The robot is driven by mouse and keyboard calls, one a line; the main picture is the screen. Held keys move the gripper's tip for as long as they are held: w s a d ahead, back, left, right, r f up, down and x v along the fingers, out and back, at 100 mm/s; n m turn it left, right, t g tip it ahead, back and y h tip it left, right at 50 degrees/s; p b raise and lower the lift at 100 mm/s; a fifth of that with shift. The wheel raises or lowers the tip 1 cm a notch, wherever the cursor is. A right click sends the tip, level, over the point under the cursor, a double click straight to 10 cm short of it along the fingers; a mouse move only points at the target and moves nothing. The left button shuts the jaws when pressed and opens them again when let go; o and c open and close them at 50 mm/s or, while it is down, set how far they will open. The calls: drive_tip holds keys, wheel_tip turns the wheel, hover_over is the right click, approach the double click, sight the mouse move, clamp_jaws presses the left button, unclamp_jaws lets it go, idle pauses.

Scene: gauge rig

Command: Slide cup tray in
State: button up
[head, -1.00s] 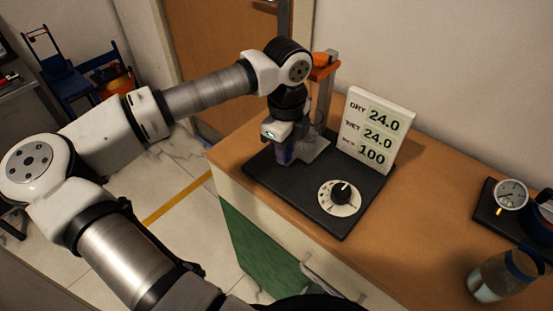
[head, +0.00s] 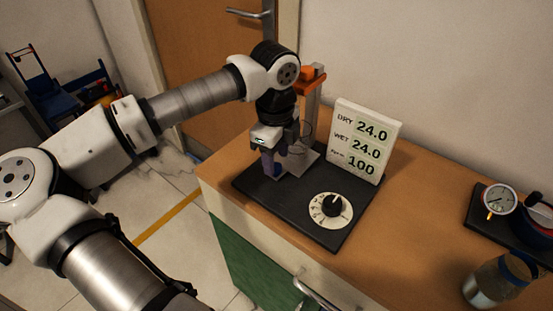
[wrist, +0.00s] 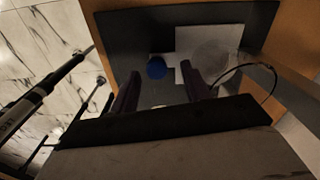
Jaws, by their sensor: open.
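The cup tray (head: 303,162) is a light grey plate low on the black base of the rig, below the orange-topped post. In the wrist view the tray (wrist: 196,40) carries a round, pale cup-like shape (wrist: 211,56), and a blue knob (wrist: 157,68) sits by its near left edge. My gripper (head: 274,164) points down over the left part of the base. In the wrist view my gripper (wrist: 160,88) has its two fingers apart, with the blue knob showing between and beyond them. Contact with the knob cannot be told.
The base (head: 318,234) also carries a dial (head: 331,208) and a display board (head: 364,141) reading 24.0, 24.0 and 100. The post (head: 311,98) with its orange arm stands close behind my gripper. A gauge (head: 499,199) and a jar (head: 497,281) stand at the right.

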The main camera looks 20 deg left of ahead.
wheel_tip(320, 180, up, 12)
drive_tip(key=b, duration=0.1)
drive_tip(key=shift+s+r, duration=0.15)
idle(0.4)
